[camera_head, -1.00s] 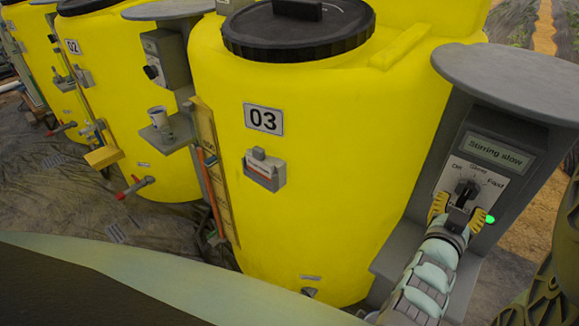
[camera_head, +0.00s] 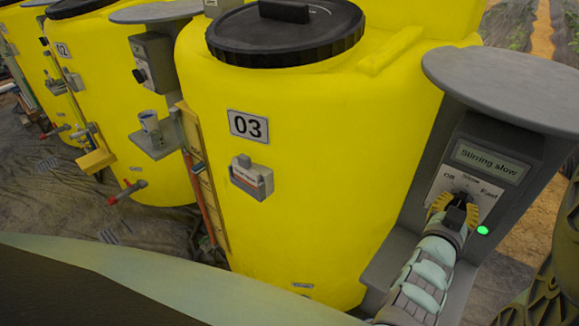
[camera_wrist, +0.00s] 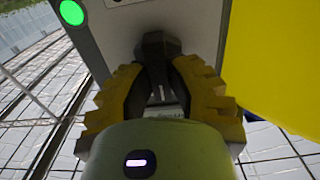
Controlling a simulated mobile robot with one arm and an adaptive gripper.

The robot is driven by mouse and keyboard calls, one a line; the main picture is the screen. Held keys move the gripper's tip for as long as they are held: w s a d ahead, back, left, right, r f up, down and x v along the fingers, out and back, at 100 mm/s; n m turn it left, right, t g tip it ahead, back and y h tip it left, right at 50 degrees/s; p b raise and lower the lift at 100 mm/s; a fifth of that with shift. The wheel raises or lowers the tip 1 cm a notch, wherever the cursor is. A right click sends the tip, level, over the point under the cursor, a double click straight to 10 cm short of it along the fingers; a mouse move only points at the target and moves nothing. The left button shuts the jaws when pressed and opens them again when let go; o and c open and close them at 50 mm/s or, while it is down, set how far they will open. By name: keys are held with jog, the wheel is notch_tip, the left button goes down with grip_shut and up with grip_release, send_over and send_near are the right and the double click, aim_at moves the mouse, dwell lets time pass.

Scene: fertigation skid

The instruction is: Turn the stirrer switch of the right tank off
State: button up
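The right tank is yellow, with a black lid and the label 03 (camera_head: 249,126). At its right stands a grey control box (camera_head: 500,140) whose display (camera_head: 486,161) reads "Stirring slow". Below it a white plate shows Off, Slow and Fast around the dark stirrer switch (camera_head: 461,197). A green lamp (camera_head: 482,230) is lit, and it also shows in the wrist view (camera_wrist: 71,12). My gripper (camera_head: 456,206) is at the switch, its yellow fingers on both sides. In the wrist view the fingers (camera_wrist: 160,80) close in on the dark knob (camera_wrist: 154,45). The knob's exact pointing is hidden.
A round grey cover (camera_head: 500,85) overhangs the box. A grey ledge juts out below it. Tank 02 (camera_head: 100,80) stands to the left with its own switch box (camera_head: 152,62) and a shelf holding a cup (camera_head: 149,122). Dark sheeting covers the ground.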

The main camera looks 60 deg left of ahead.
grip_shut()
jog(key=shift+f+n, duration=0.1)
jog(key=shift+n, duration=0.3)
jog(key=n+b, duration=0.1)
jog(key=n, duration=0.2)
jog(key=shift+a+f+n, duration=0.1)
jog(key=shift+n, duration=0.3)
jog(key=shift+s+a+n+b, duration=0.15)
jog(key=shift+n+b, duration=0.55)
jog(key=shift+n, duration=1.5)
jog(key=o, duration=0.6)
grip_release()
jog(key=shift+o, duration=0.2)
